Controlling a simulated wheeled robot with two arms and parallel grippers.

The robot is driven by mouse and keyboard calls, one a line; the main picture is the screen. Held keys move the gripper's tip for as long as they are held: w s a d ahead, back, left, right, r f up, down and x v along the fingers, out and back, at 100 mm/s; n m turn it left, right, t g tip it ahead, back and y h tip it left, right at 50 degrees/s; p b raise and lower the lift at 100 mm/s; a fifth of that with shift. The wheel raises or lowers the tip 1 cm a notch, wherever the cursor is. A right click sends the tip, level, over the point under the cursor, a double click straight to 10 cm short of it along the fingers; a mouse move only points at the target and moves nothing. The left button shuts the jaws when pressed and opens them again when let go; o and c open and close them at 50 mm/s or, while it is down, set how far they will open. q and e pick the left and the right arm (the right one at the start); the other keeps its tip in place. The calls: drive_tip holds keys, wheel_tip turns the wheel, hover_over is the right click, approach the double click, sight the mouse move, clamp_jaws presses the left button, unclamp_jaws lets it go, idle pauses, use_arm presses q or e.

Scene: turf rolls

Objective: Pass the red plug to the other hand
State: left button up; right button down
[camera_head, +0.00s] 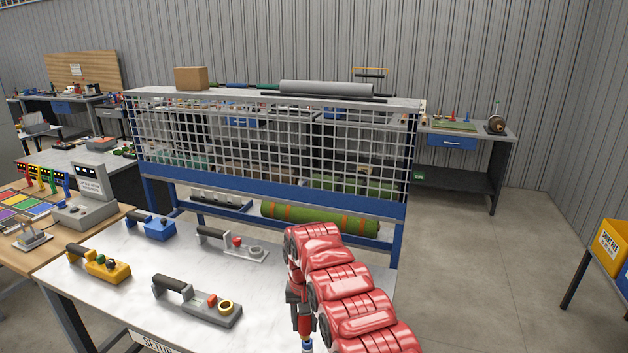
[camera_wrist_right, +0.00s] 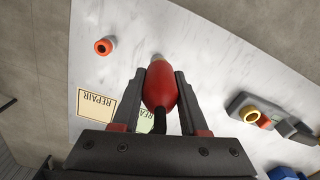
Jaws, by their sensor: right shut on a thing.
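My right gripper (camera_head: 302,318) is over the white table (camera_head: 130,285), its fingers pointing down, at the end of my red arm. In the right wrist view my right gripper (camera_wrist_right: 161,92) is shut on the red plug (camera_wrist_right: 160,86), which sits between its two fingers. The plug's pale tip points away from the palm and a dark cord or stem shows at its near end. In the head view the plug (camera_head: 304,326) shows partly below the fingers. My left gripper is not in view.
Handled units stand on the table: yellow (camera_head: 108,268), blue (camera_head: 158,230), grey with a red knob (camera_head: 232,244), and grey with a yellow ring (camera_head: 198,303). A red round piece (camera_wrist_right: 103,46) and a REPAIR card (camera_wrist_right: 96,107) lie on the table. A mesh rack (camera_head: 270,188) stands behind.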

drive_tip(key=d+r+b, duration=0.2)
drive_tip(key=d+r, duration=0.1)
drive_tip(key=d, duration=0.7)
drive_tip(key=d+r+b, duration=0.1)
drive_tip(key=d+r, duration=0.2)
drive_tip(key=d, duration=0.6)
drive_tip(key=s+a+f+n, duration=0.4)
drive_tip(key=a+f+n, duration=0.1)
drive_tip(key=a+n, duration=0.25)
drive_tip(key=s+a+f+n, duration=0.3)
drive_tip(key=a+f+n, duration=0.3)
drive_tip(key=a, duration=0.2)
wheel_tip(320, 180, up, 11)
drive_tip(key=w+a+m, duration=0.1)
drive_tip(key=m, duration=1.2)
drive_tip(key=shift+w+r, duration=0.15)
drive_tip(key=shift+w, duration=0.25)
drive_tip(key=shift+a, duration=0.1)
